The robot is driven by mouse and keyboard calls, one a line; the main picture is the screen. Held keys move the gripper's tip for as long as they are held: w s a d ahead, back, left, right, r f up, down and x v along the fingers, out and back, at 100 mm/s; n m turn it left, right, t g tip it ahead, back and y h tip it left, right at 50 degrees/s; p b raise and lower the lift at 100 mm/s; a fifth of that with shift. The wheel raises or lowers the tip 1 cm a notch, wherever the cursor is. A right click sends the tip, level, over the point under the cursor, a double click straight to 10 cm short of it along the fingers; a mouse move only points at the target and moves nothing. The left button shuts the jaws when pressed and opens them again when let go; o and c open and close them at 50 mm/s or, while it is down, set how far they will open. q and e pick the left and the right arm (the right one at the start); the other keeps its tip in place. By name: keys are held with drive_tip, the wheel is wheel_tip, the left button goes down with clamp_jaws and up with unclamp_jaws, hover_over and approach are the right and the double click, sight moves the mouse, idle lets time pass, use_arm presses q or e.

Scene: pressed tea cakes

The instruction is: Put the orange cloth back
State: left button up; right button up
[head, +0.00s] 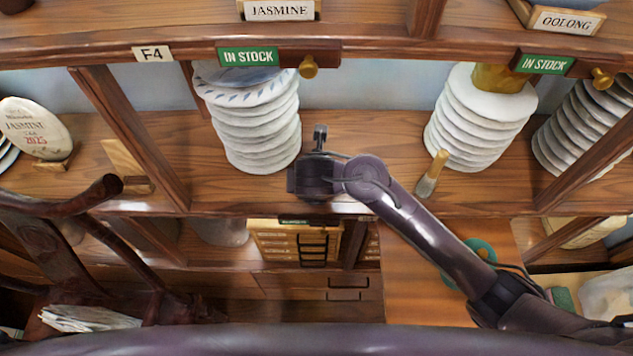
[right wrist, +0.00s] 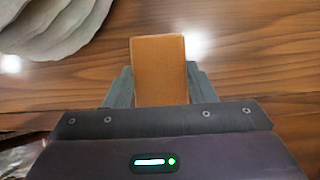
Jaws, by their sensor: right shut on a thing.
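The orange cloth (right wrist: 160,68) shows in the right wrist view as a flat, orange-brown rectangle standing up between the fingers. My right gripper (right wrist: 160,85) is shut on it, with a grey finger on either side. In the head view, my right gripper (head: 320,138) is over the middle shelf, just right of the left stack of pale discs (head: 262,130). The cloth cannot be made out there. My left gripper is not in view.
A right stack of pale discs (head: 480,125) has a mustard-yellow thing (head: 503,78) on top. A brush (head: 432,175) stands near it at the shelf's front. Green stock signs (head: 248,56) and brass knobs (head: 308,67) line the upper shelf. Shelf between the stacks is mostly bare.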

drive_tip(key=shift+f, duration=0.2)
drive_tip(key=o, duration=0.7)
drive_tip(key=shift+c, duration=0.2)
drive_tip(key=shift+o, duration=1.4)
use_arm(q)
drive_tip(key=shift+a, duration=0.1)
use_arm(e)
drive_tip(key=shift+s+a+r, duration=0.1)
drive_tip(key=shift+s+r, duration=0.05)
drive_tip(key=shift+r, duration=0.35)
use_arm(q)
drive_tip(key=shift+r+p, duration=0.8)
use_arm(e)
drive_tip(key=v, duration=1.1)
drive_tip(key=shift+r, duration=0.2)
